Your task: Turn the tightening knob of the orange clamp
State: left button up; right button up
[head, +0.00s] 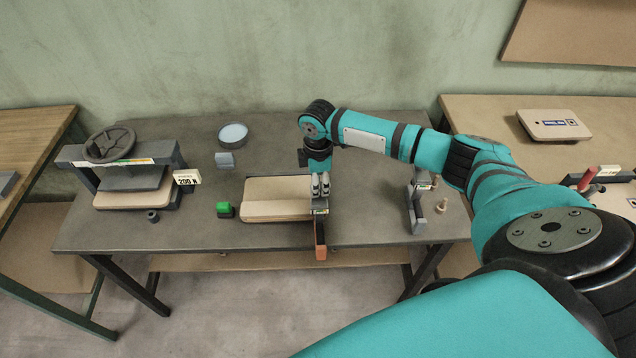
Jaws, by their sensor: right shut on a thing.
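The orange clamp (320,238) sits at the front edge of the table, at the right end of the stacked curved boards (275,208). Its orange lower part hangs in front of the table edge. My right gripper (320,190) points down at the top of the clamp. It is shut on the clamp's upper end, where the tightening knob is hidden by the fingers. My left gripper is not in the head view.
A grey press with a handwheel (108,145) stands at the left of the table. A green-topped block (225,210), a round tin (233,135) and a small grey block (225,160) lie near the boards. A grey clamp (418,200) stands at the right.

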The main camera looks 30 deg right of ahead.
jog(key=shift+n, duration=0.9)
jog(key=shift+n+p, duration=0.3)
jog(key=shift+n, duration=1.4)
jog(key=shift+n+p, duration=0.3)
jog(key=shift+n, duration=0.3)
jog(key=o, duration=0.8)
